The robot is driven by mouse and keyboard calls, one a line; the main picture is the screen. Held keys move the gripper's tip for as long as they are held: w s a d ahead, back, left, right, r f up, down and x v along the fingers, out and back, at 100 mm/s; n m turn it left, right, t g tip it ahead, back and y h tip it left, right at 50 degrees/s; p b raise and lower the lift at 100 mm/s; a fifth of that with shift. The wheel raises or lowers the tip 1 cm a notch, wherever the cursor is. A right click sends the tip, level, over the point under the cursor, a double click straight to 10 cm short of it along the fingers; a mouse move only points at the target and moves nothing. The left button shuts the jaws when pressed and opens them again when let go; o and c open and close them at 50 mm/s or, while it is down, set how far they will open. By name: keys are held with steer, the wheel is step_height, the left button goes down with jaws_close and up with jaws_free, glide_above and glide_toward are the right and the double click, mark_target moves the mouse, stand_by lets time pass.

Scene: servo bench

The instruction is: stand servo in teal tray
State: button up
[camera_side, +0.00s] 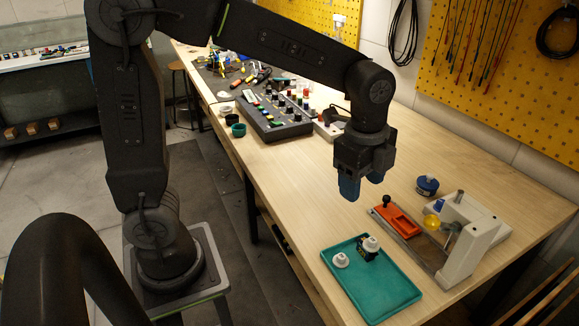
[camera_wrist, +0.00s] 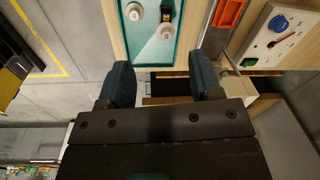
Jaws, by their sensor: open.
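The teal tray (camera_side: 388,294) lies at the near end of the bench. It also shows at the top of the wrist view (camera_wrist: 148,50). The servo (camera_side: 365,253), a small dark block with a yellow label, is in the tray; the wrist view shows it at the top edge (camera_wrist: 167,13), partly cut off. A white round piece touches or overlaps it; I cannot tell whether it is attached or whether the servo stands upright. My gripper (camera_side: 362,187) is open and empty, above the bench and apart from the tray. Its two blue fingers show in the wrist view (camera_wrist: 164,80).
A second white round piece (camera_side: 341,261) sits in the tray left of the servo. Right of the tray are an orange holder (camera_side: 398,220), a white fixture (camera_side: 465,250) and a blue round container (camera_side: 427,185). A control panel (camera_side: 270,115) stands farther back. Bare bench lies between.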

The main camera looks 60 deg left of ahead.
steer(key=s+a+r+n+t, duration=0.1)
steer(key=s+a+n+t, duration=0.1)
steer(key=s+n, duration=0.5)
steer(key=s+a+r+n+t, duration=0.2)
steer(key=s+a+n, duration=0.2)
steer(key=s+n, duration=0.3)
steer(key=shift+a+r+n+t, duration=0.15)
steer(key=shift+a+n+t, duration=0.2)
steer(key=shift+n, duration=0.35)
steer(key=shift+d, duration=0.15)
